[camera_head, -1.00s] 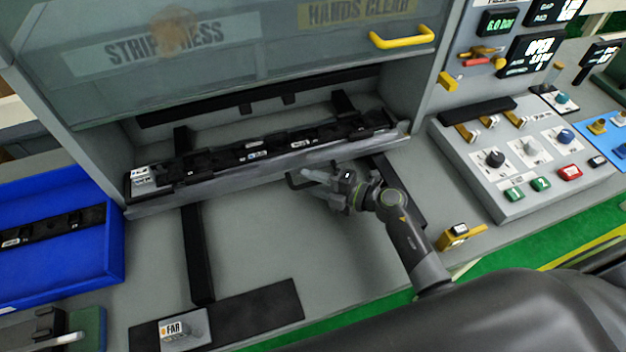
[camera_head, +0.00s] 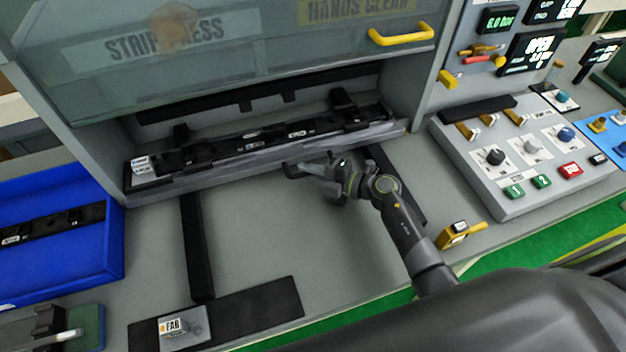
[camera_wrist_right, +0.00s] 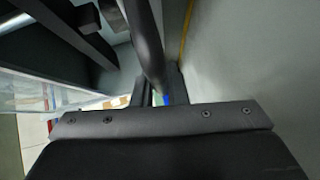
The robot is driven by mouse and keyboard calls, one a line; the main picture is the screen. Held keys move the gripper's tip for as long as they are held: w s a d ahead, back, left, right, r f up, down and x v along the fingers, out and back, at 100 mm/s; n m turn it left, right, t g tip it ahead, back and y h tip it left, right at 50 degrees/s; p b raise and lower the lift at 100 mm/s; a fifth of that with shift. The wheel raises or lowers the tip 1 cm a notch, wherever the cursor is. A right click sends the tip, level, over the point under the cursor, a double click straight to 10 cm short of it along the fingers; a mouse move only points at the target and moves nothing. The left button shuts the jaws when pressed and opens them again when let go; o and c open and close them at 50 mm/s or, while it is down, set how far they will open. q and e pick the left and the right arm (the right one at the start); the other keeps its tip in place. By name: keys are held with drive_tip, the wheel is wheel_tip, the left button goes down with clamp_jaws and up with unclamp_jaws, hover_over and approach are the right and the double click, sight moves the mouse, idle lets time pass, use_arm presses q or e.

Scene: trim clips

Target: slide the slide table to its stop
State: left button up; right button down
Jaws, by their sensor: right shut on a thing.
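The slide table (camera_head: 225,178) is a long grey plate carrying a black strip fixture. It lies under the press opening, across two black rails (camera_head: 197,250). Its dark handle (camera_head: 290,171) juts from the front edge. My right gripper (camera_head: 312,168) is shut on this handle, in front of the table. In the right wrist view a dark round bar (camera_wrist_right: 146,45) runs up from the gripper; the fingertips are hard to make out there. The table's rear stop cannot be made out in the shadow. My left gripper is not in view.
A raised clear guard with a yellow handle (camera_head: 401,35) hangs above. A blue bin (camera_head: 60,268) stands at left, a button panel (camera_head: 495,165) at right. A small block marked FAB (camera_head: 184,328) sits on a black strip in front. The grey bench between the rails is clear.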

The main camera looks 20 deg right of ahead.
sight(311, 155)
drive_tip(key=w+b, duration=0.1)
drive_tip(key=w, duration=0.4)
drive_tip(key=shift+w+a+f, duration=0.1)
drive_tip(key=shift+w+f, duration=0.05)
drive_tip(key=shift+w, duration=0.55)
drive_tip(key=shift+r, duration=0.25)
drive_tip(key=c, duration=1.8)
unclamp_jaws()
drive_tip(key=shift+c, duration=0.2)
drive_tip(key=o, duration=0.4)
drive_tip(key=shift+w+f, duration=0.15)
drive_tip(key=shift+w, duration=0.05)
drive_tip(key=shift+s, duration=0.1)
